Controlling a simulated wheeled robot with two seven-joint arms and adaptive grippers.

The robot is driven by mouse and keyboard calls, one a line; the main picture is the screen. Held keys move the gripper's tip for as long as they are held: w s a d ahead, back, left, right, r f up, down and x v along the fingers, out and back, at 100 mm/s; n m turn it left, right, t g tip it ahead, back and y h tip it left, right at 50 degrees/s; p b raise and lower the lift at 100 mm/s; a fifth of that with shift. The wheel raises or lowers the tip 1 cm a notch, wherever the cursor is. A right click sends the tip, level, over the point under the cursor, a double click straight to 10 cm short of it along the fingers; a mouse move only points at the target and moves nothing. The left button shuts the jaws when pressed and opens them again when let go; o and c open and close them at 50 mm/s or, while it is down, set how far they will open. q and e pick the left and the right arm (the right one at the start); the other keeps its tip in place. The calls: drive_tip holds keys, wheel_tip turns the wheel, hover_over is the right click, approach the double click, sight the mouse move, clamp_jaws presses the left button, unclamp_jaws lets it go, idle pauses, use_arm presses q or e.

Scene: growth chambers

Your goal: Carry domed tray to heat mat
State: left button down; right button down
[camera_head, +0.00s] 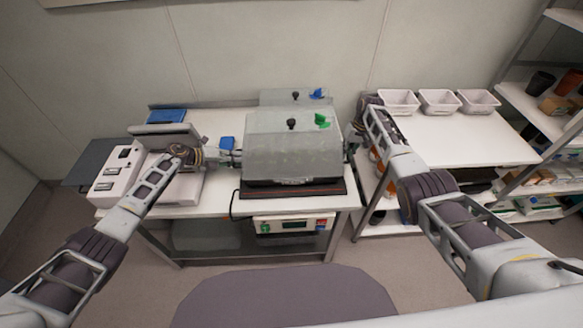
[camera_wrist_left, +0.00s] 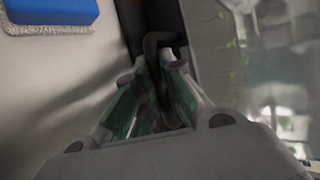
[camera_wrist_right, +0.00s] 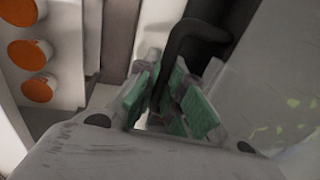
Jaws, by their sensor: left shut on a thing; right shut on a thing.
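The domed tray (camera_head: 292,150) has a clear grey dome with a black knob and a green tag, over a dark base. It is level, over the black heat mat (camera_head: 330,191) with a reddish edge; I cannot tell whether it touches the mat. My left gripper (camera_head: 232,158) is shut on the tray's left handle, a dark bar between the fingers in the left wrist view (camera_wrist_left: 162,42). My right gripper (camera_head: 351,146) is shut on the right handle, also dark in the right wrist view (camera_wrist_right: 190,42). The tray's far side is hidden.
A second dome with a blue tag (camera_head: 317,94) stands behind. A control box (camera_head: 292,225) hangs below the mat. A white device (camera_head: 118,176) and blue sponge (camera_head: 227,143) are at left. White baskets (camera_head: 439,101) line the right table's back; its middle is clear.

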use_arm(q)
drive_tip(key=shift+w+a+f+b, duration=0.1)
drive_tip(key=shift+a+f+b, duration=0.1)
drive_tip(key=shift+f+b, duration=0.1)
use_arm(e)
drive_tip(key=shift+d+f, duration=0.15)
drive_tip(key=shift+f, duration=0.1)
use_arm(q)
drive_tip(key=c, duration=1.5)
unclamp_jaws()
drive_tip(key=shift+c, duration=0.2)
use_arm(e)
drive_tip(key=c, duration=1.5)
unclamp_jaws()
drive_tip(key=shift+c, duration=0.2)
use_arm(q)
drive_tip(key=shift+d, duration=0.1)
drive_tip(key=shift+r, duration=0.15)
drive_tip(key=shift+v, duration=3.95)
use_arm(e)
drive_tip(key=shift+r, duration=0.2)
drive_tip(key=shift+d+r, duration=0.35)
drive_tip(key=shift+r, duration=1.55)
drive_tip(key=shift+d+r, duration=0.3)
drive_tip(key=shift+r, duration=1.6)
drive_tip(key=shift+d+r, duration=0.35)
drive_tip(key=shift+r, duration=1.55)
